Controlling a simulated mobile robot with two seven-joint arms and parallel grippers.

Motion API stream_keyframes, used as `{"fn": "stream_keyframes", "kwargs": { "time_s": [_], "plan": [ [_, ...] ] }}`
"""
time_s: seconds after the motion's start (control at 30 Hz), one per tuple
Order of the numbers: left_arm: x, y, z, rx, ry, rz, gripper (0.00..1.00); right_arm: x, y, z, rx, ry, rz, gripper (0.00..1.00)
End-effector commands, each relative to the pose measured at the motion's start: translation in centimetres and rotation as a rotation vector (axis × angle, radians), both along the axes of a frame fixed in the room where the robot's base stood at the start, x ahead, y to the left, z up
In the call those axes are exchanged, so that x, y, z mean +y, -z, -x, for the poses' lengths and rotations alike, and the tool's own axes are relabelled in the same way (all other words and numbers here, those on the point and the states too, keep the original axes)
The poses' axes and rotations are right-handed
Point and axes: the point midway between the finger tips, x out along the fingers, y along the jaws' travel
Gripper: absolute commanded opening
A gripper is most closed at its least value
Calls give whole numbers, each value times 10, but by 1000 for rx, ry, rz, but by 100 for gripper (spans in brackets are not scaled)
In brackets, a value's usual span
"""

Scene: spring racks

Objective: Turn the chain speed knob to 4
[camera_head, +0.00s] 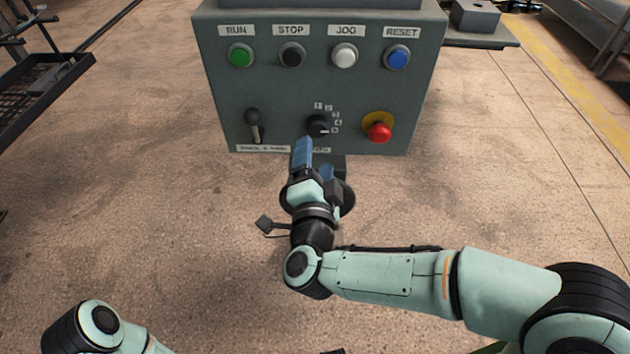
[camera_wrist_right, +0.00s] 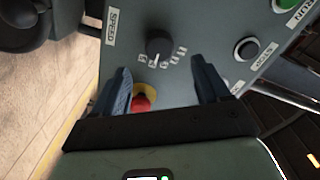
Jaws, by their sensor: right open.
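The chain speed knob (camera_head: 318,124) is a black round knob low on the grey control panel (camera_head: 320,85), with the digits 1 to 5 beside it. In the right wrist view the knob (camera_wrist_right: 158,46) lies ahead of and between the two fingertips, apart from both. The number it points at is too small to tell. My right gripper (camera_head: 314,158) is open in front of the panel, just below the knob; its blue fingers (camera_wrist_right: 160,65) are spread and empty. Part of my left arm shows at the lower left, but its gripper is out of view.
A red stop button (camera_head: 379,132) on a yellow base is right of the knob, and a black lever (camera_head: 253,125) is left of it. Green (camera_head: 240,56), black (camera_head: 292,55), white (camera_head: 344,56) and blue (camera_head: 397,57) buttons line the top.

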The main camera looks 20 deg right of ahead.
Motion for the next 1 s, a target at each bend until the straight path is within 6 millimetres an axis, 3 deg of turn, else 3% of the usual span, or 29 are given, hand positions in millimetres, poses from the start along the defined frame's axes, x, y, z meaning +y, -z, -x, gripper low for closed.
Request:
{"fn": "stream_keyframes", "kwargs": {
  "time_s": [0.1, 0.33, 1.0],
  "plan": [
    [-1, -1, 2, 4, 2, 2, 59, 8, -1, 25, -1, -4, 0, 75],
    [-1, -3, 3, 9, 4, 4, 59, 15, -1, 52, -1, 0, -1, 75],
    [-1, -3, 3, 9, 4, 4, 59, 16, 6, 53, 13, -6, 11, 75]
  ]
}}
